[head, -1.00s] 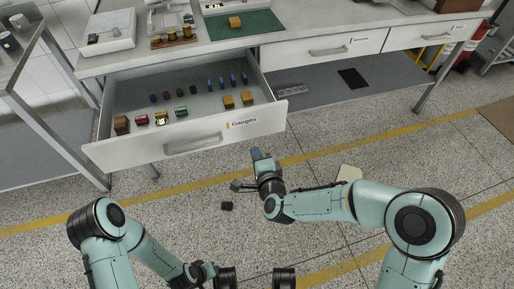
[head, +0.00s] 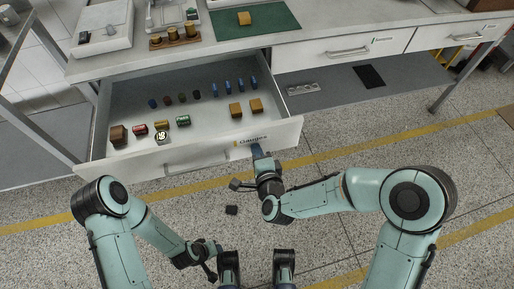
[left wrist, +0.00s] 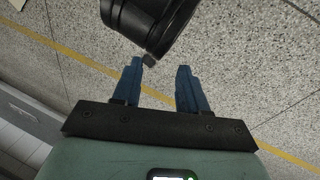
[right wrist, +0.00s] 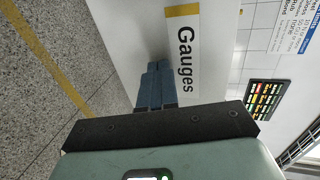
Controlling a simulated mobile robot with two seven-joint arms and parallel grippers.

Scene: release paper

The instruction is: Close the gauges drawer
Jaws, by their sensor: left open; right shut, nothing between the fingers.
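The gauges drawer (head: 120,164) is open under the bench, with several small blocks and cylinders inside it. Its front carries a "Gauges" label, which also shows large in the right wrist view (right wrist: 185,60). The drawer handle (head: 197,161) is on the front, left of the label. My right gripper (head: 257,152) is shut and empty, with its blue fingertips at the drawer front by the label. In the right wrist view the fingertips (right wrist: 153,68) are at or very near the front; contact is hard to tell. My left gripper (left wrist: 158,75) is open and empty, low over the floor.
Other drawers to the right are shut. A small dark object (head: 231,210) lies on the floor. The floor before the drawer is otherwise mostly clear.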

